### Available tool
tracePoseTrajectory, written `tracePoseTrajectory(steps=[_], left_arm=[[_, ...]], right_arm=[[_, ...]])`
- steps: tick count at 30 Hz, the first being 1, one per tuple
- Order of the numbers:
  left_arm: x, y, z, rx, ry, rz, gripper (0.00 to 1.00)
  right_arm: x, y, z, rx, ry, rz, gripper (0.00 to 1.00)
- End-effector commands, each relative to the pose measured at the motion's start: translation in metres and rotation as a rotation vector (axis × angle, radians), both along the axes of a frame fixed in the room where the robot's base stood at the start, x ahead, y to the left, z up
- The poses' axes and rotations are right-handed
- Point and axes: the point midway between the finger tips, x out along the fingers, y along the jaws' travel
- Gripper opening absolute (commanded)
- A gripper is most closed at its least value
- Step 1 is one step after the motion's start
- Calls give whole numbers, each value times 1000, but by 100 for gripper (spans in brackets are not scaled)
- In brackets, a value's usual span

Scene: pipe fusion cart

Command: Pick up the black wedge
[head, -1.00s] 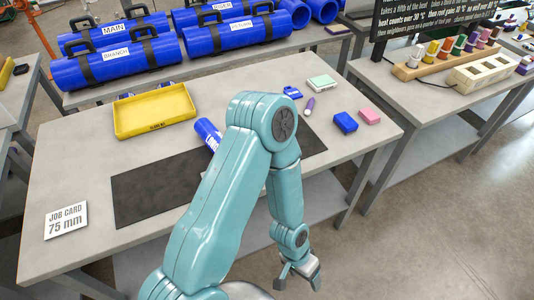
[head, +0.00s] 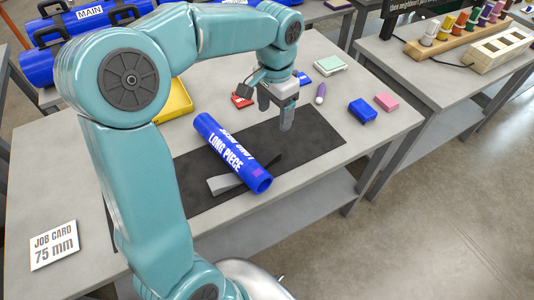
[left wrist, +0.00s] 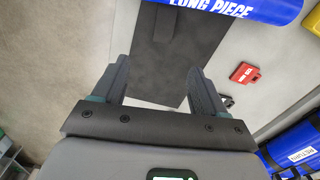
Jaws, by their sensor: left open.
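A wedge-like dark piece (left wrist: 163,27) lies on the black mat against the long piece in the left wrist view; I cannot be sure that it is the black wedge. In the head view a grey flat end (head: 225,184) sticks out on the near side of the blue long piece (head: 231,152), and a dark strip shows on its other side. My left gripper (head: 284,118) points down over the far part of the mat, right of the long piece. In the left wrist view its fingers (left wrist: 158,85) are spread with nothing between them. My right gripper is not in view.
The dark mat (head: 310,146) is bare on its right. A red item (head: 242,99) lies behind it. Blue (head: 362,109) and pink (head: 386,101) blocks and a purple marker (head: 320,94) lie to the right. A yellow tray (head: 176,101) is partly hidden by my arm. A job card (head: 54,243) lies front left.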

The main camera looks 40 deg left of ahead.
Motion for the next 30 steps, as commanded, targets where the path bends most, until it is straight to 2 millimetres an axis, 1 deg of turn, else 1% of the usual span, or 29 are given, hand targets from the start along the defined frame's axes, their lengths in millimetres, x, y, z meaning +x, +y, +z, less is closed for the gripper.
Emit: tracePoseTrajectory(steps=[3,9,12,15,20,24,27,30], left_arm=[[-5,-2,-25,-1,9,-1,72],[-8,-4,-73,-1,9,-1,72],[-8,-4,-90,-2,7,-1,72],[-8,-3,-101,-1,5,-1,72],[-8,0,-112,-1,6,1,72],[-6,6,-135,-3,7,1,72],[-5,6,-150,-2,7,0,72],[-4,7,-156,-2,3,0,72]], right_arm=[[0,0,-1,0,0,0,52],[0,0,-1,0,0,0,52],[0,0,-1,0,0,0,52],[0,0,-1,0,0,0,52],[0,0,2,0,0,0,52],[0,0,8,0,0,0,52],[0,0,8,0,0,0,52],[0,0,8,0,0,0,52]])
